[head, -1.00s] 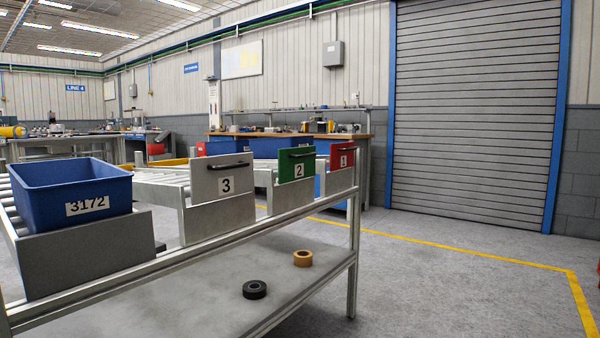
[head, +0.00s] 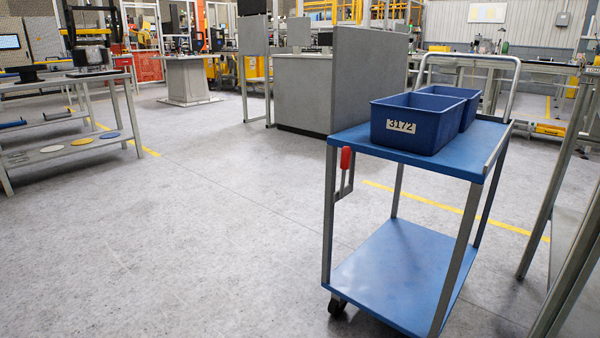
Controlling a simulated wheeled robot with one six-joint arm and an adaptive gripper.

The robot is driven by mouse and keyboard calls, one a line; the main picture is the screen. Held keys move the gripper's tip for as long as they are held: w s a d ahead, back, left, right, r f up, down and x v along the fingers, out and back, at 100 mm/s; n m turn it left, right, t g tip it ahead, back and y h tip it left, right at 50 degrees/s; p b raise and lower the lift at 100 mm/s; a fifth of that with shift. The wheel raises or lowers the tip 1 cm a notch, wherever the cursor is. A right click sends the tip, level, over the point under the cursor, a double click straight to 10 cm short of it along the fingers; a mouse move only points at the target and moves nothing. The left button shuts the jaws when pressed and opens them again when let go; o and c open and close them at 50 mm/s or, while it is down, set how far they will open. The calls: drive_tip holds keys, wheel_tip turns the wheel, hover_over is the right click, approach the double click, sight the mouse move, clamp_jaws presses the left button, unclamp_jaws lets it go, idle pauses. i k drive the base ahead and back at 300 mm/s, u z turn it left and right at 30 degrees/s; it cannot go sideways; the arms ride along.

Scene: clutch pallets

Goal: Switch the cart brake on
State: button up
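A cart (head: 460,168) with two blue shelves and grey legs stands at the right in the head view. A lever with a red grip (head: 346,158) sits on the cart's near left leg, on a grey slotted bracket (head: 344,188). The red grip points up. I cannot tell from this whether the brake is on. One dark caster (head: 336,304) shows under the near left leg; the other wheels are hidden or out of frame. My gripper is not in view.
Two blue bins, the front one labelled 3172 (head: 418,120), stand on the cart's top. A metal rack leg (head: 560,180) is close to the cart's right. A grey panel (head: 368,75) stands behind it. A table (head: 75,80) is at the far left. The floor left of the cart is clear.

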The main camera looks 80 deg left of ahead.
sight(346, 154)
drive_tip(key=u, duration=2.45)
drive_tip(key=k, duration=0.6)
drive_tip(key=u, duration=0.25)
drive_tip(key=i, duration=1.1)
drive_tip(key=z, duration=0.35)
